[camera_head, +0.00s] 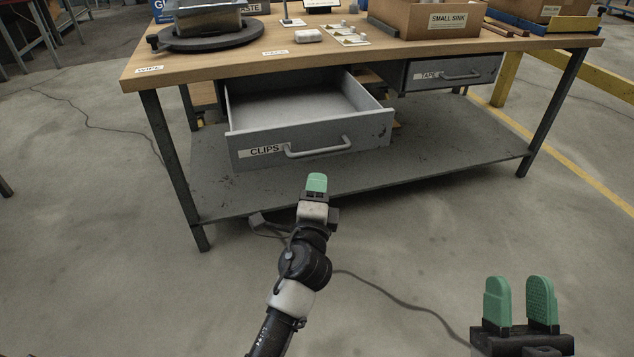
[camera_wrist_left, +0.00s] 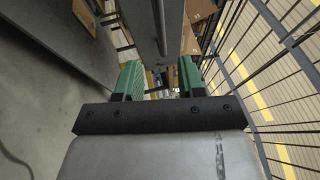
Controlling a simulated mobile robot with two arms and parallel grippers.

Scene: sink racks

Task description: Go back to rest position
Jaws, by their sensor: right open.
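My left gripper (camera_head: 316,183) is in front of the workbench, seen nearly edge-on, a little below the CLIPS drawer handle in the picture and apart from it. In the left wrist view its two green fingers stand apart with nothing held between them (camera_wrist_left: 160,76). My right gripper (camera_head: 520,302) is at the lower right, its two green fingers apart and empty, over bare floor. The grey CLIPS drawer (camera_head: 365,138) is pulled out and looks empty inside. Its handle (camera_head: 318,150) is free.
The workbench (camera_head: 210,66) carries a box labelled SMALL SINK (camera_head: 400,18) and a dark round turntable (camera_head: 210,38). The TAPE drawer (camera_head: 452,72) is shut. A grey lower shelf (camera_head: 450,150) lies beneath. A cable crosses the floor. Wire mesh (camera_wrist_left: 275,60) shows in the left wrist view.

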